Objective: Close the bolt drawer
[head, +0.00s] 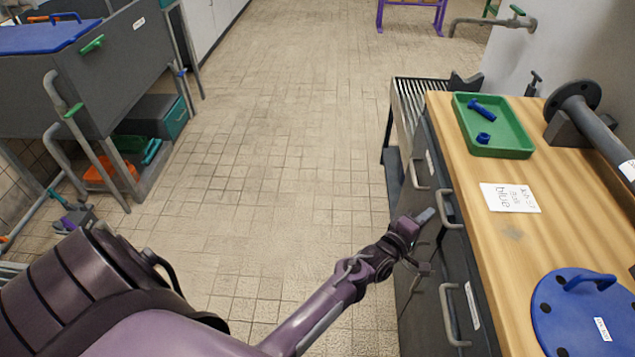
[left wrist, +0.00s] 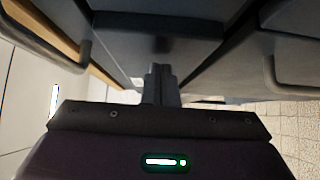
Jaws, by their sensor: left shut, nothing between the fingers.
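The dark grey drawer unit (head: 487,322) under the wooden bench top has several bar handles on its front. One handle (head: 447,313) is nearest; another (head: 446,210) is beside my gripper, and a third is farther back. I cannot read the labels, so I cannot tell which drawer is the bolt drawer or how far any stands out. My left gripper (head: 426,215) is shut and empty at the drawer fronts. In the left wrist view its closed fingers (left wrist: 162,82) point at a dark panel (left wrist: 155,30); contact is unclear. My right gripper is not in view.
On the bench top (head: 531,231) are a green tray (head: 518,144) with blue parts, a white card (head: 509,198), a blue round cover (head: 588,325) and a grey flanged pipe (head: 606,135). A grey tank (head: 110,75) stands left. The tiled floor between is clear.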

